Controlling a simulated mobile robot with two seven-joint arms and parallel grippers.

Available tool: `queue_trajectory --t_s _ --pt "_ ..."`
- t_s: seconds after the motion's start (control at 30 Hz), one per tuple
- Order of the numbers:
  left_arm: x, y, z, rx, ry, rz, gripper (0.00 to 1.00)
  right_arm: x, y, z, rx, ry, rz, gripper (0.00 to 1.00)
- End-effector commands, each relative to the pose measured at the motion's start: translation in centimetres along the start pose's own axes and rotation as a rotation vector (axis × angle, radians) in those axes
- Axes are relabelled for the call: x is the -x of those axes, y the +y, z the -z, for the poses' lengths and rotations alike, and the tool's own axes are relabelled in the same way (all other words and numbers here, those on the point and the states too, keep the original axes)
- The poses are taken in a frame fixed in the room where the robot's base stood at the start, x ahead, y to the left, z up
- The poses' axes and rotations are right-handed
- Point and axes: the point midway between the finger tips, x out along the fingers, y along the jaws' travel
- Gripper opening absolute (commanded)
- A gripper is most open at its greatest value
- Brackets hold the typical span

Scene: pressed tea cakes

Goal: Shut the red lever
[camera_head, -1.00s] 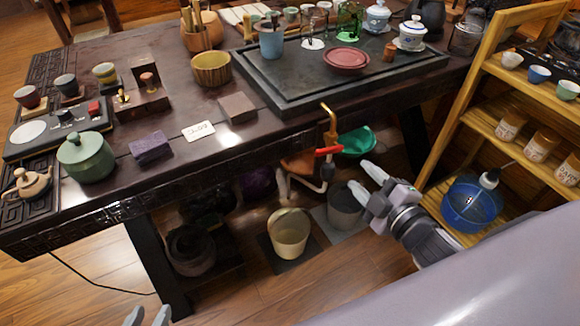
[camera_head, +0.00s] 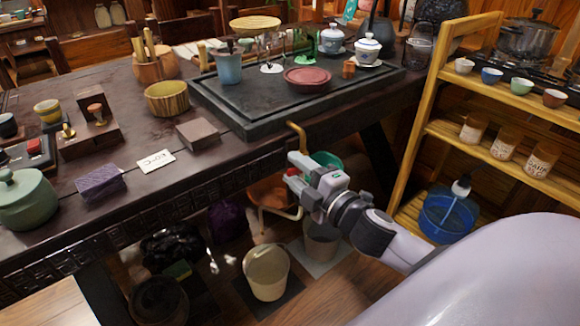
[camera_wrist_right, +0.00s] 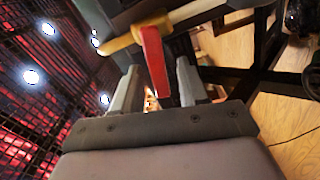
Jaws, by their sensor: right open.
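The red lever (camera_wrist_right: 154,58) sits on a brass tap (camera_wrist_right: 180,18) in the right wrist view. Its long red arm points toward my right gripper's palm. My right gripper (camera_wrist_right: 158,82) is open, with one finger on each side of the lever; I cannot tell whether either touches it. In the head view, the brass tap (camera_head: 298,133) rises at the table's front edge. Only a small red part of the lever (camera_head: 292,172) shows beside my right gripper (camera_head: 298,176), which hides the rest. My left gripper is out of view.
The dark table (camera_head: 150,195) with a black tea tray (camera_head: 225,105) stands behind the tap. A cream bucket (camera_head: 266,275) is on the floor below. A wooden shelf (camera_head: 425,125) with cups and a blue basin (camera_head: 447,215) stands at the right.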

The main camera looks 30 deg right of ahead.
Motion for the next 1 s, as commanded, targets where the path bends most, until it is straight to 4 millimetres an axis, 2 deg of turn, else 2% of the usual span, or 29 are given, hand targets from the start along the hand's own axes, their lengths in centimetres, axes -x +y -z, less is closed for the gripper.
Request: queue_trajectory --t_s 0.23,0.63,0.77,1.0 --pt "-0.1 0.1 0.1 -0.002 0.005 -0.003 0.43 -1.9 0.0 0.0 0.0 0.001 0.0 0.43" --pt "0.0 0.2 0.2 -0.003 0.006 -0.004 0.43 -2.3 -0.1 0.0 0.0 0.0 0.001 0.43" --pt "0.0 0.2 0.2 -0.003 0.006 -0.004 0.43 -2.3 -0.1 0.0 0.0 0.0 0.001 0.0" --pt "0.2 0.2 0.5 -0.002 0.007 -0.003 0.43 -2.3 -0.2 0.0 0.053 0.0 0.002 0.0"
